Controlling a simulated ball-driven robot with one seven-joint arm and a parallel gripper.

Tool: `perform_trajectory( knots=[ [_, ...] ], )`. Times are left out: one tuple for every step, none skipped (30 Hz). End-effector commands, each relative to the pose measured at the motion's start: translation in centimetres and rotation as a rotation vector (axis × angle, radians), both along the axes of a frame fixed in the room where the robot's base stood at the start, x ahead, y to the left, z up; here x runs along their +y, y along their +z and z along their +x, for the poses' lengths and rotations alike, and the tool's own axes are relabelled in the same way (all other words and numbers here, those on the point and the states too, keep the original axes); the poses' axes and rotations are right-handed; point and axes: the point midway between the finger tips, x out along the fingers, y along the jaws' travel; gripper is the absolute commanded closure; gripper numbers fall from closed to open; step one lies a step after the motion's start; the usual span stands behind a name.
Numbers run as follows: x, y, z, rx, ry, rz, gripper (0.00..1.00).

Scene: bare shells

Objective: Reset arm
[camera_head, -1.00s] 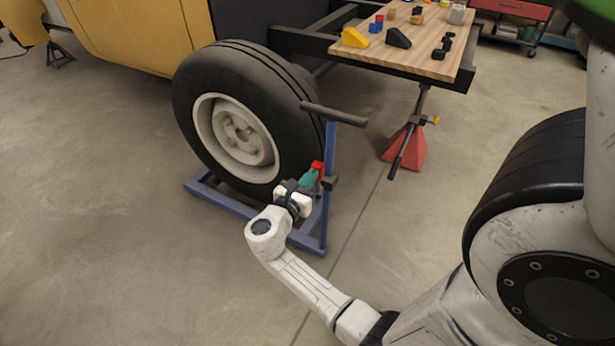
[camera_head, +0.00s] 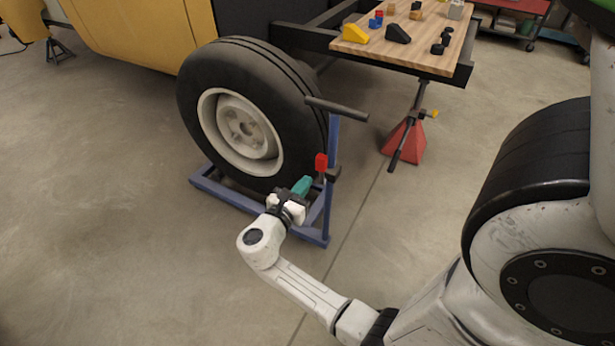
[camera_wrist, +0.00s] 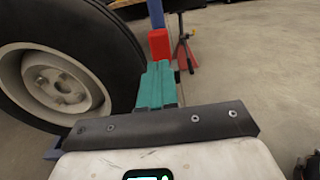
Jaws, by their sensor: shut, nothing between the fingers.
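My gripper (camera_head: 303,186) has teal fingers and is shut with nothing between them. It points toward the wheel stand, just short of a small red block (camera_head: 321,162) on the stand's blue post. In the wrist view the teal fingers (camera_wrist: 157,84) lie together, with the red block (camera_wrist: 159,44) beyond their tips. A gap shows between the fingertips and the red block in the head view. My white arm reaches out from the lower right, low over the floor.
A large black tyre (camera_head: 290,100) stands on a blue wheeled frame (camera_head: 238,207) with a dark handle (camera_head: 337,109). Behind it are a wooden tabletop (camera_head: 427,57) with small blocks and a red jack stand (camera_head: 405,142).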

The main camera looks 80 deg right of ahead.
Motion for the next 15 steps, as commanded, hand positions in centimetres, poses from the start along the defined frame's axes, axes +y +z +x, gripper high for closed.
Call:
perform_trajectory(
  knots=[
    [0.9, 0.1, 0.3, 0.001, 0.006, 0.000, 1.00],
    [1.3, 0.1, 0.4, 0.001, 0.005, 0.000, 1.00],
    [1.9, 0.1, 0.6, 0.000, 0.005, 0.000, 1.00],
    [2.5, 0.2, 0.8, 0.000, 0.006, 0.000, 1.00],
    [3.0, 0.2, 0.9, 0.000, 0.006, -0.001, 1.00],
    [3.6, 0.2, 1.0, -0.001, 0.006, -0.001, 1.00],
    [4.1, 0.2, 1.2, -0.001, 0.006, -0.001, 1.00],
    [4.6, 0.2, 1.3, -0.001, 0.006, -0.001, 1.00],
    [5.2, 0.2, 1.4, 0.000, 0.005, 0.000, 1.00],
    [5.6, 0.1, 1.5, 0.000, 0.005, 0.000, 1.00],
    [6.0, 0.1, 1.6, 0.000, 0.005, 0.000, 1.00],
    [6.4, 0.1, 1.7, 0.000, 0.004, 0.000, 1.00],
    [6.7, 0.1, 1.8, 0.000, 0.004, 0.000, 1.00],
    [6.9, 0.1, 1.8, 0.000, 0.004, 0.000, 1.00],
    [7.1, 0.1, 1.8, 0.000, 0.003, -0.001, 1.00]
  ],
)
